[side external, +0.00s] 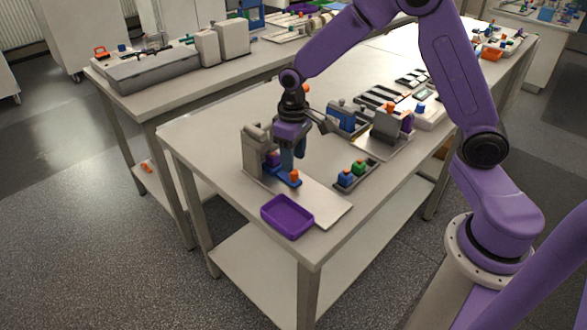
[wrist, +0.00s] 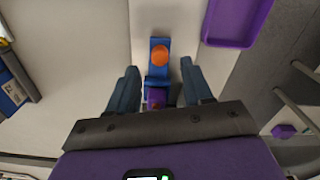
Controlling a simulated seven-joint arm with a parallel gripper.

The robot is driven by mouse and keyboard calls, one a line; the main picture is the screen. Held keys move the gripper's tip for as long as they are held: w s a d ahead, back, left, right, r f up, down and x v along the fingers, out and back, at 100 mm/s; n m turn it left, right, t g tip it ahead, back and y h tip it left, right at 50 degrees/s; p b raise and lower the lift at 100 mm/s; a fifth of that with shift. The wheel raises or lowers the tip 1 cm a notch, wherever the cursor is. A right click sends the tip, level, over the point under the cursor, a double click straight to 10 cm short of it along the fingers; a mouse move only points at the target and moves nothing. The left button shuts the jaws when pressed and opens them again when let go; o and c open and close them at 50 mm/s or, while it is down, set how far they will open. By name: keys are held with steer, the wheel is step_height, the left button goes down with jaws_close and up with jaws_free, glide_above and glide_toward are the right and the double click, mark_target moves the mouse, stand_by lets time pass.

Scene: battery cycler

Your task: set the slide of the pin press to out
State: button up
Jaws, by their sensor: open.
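The pin press (side external: 252,150) is a grey upright on a pale base plate near the table's front left. Its blue slide (side external: 284,179) lies low in front of the upright and carries an orange knob (side external: 295,176). In the wrist view the slide (wrist: 158,75) and its round orange knob (wrist: 160,55) show from above, with a purple block (wrist: 156,96) at the slide's near end. My gripper (side external: 293,163) points down over the slide, open and empty. In the wrist view its fingers (wrist: 159,67) stand apart on either side of the slide.
A purple tray (side external: 288,216) lies beside the base plate, nearer the front edge. A dark holder with a blue and a green block (side external: 358,168) stands to the right. Another grey fixture (side external: 388,130) and a blue device (side external: 346,117) stand behind it.

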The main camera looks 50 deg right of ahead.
steer(key=shift+f, duration=2.25)
